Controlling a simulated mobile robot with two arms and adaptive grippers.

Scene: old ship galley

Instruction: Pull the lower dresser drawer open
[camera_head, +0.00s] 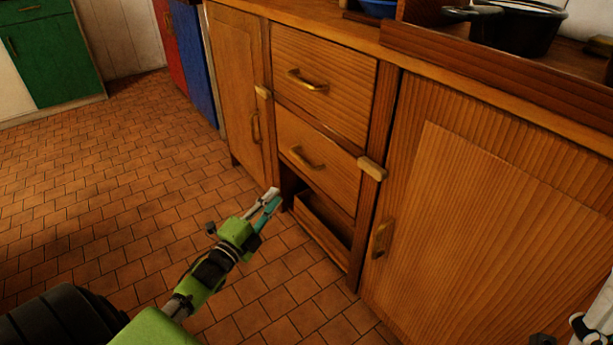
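The wooden dresser (383,120) stands at the centre and right, with two drawers one above the other. The lower drawer (335,180) has a brass bar handle (306,159) and looks shut. The upper drawer (340,100) also looks shut, with its own brass handle (307,81). My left gripper (275,197) is open and empty, with a gap between its pale and teal fingers. It appears below and left of the lower handle, apart from it, in front of the low opening. My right gripper does not show clearly; only a cut-off pale and dark part is at the bottom right corner.
A light wooden block (372,168) sits by the lower drawer's upper right corner; another (263,92) is at the left. An open compartment (322,213) with a low front board lies below. A dark pot (515,28) stands on top. The tiled floor (120,190) at left is clear.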

